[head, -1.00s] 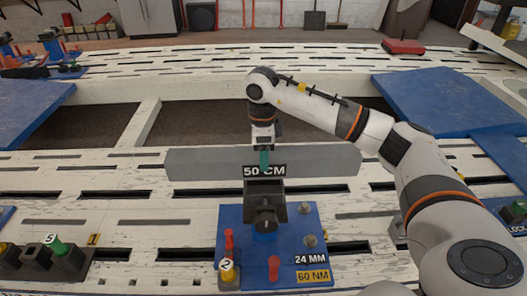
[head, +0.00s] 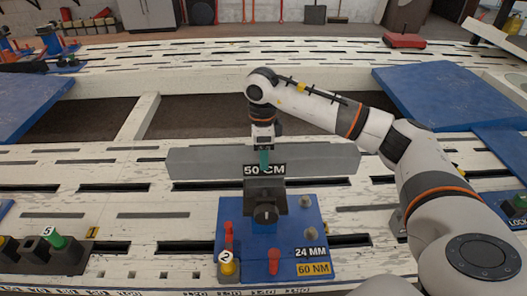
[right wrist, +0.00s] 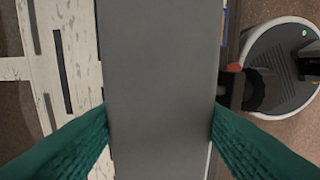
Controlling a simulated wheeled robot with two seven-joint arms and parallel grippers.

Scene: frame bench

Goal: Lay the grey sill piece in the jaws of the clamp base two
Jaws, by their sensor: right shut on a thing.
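The grey sill piece (head: 215,162) is a long bar marked "50 CM", held level and crosswise. My right gripper (head: 264,158) is shut on its middle from above; in the right wrist view the teal fingers press both sides of the sill piece (right wrist: 160,80). Clamp base two (head: 290,228) is a blue plate with a yellow "2" tag and a dark clamp head with jaws (head: 265,188). The sill's lower edge overlaps the top of the jaws in the head view; whether it touches them I cannot tell. My left gripper is not in view.
The white slotted bench (head: 130,210) carries dark blocks (head: 68,256) with a green "5" tag at left. Red pegs (head: 273,261) and grey studs rise from the clamp's plate. Blue panels (head: 440,95) lie farther back, and a red case (head: 404,40) stands beyond.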

